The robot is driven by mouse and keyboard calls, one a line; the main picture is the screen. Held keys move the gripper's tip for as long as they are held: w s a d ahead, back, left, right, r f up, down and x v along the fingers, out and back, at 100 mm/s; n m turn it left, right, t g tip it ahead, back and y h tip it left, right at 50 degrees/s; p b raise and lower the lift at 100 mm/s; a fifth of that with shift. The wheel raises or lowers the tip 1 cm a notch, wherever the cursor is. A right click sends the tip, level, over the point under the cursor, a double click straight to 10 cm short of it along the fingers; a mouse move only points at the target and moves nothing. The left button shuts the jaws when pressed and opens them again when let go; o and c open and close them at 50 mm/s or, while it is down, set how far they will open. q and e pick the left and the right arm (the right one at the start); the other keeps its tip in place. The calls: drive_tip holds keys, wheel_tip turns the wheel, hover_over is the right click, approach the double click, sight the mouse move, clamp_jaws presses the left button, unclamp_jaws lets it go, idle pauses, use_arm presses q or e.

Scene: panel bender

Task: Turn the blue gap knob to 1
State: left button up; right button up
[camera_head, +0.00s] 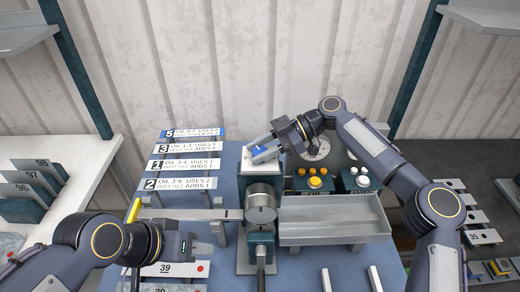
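The blue gap knob (264,154) sits on the pale top plate (246,170) of the bender's column, with a dark mark like a 0 at the plate's left edge. My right gripper (267,149) is right at the knob and covers part of it and of the plate. I cannot tell whether its fingers are closed on the knob, and the pointer's setting is not readable. My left gripper (190,246) is low on the left, apart from the knob, left of the machine's round grey cylinder (261,202). Its finger gap is not clear.
Labelled cards (188,165) stand left of the column. A round gauge (318,148) is partly behind my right arm.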

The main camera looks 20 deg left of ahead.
drive_tip(key=o, duration=0.4)
drive_tip(key=shift+o, duration=0.2)
drive_tip(key=b+v, duration=0.1)
drive_tip(key=v, duration=0.6)
drive_tip(key=shift+w+d+r+b, duration=0.15)
drive_tip(key=shift+w+d+b, duration=0.05)
drive_tip(key=shift+d+b, duration=0.15)
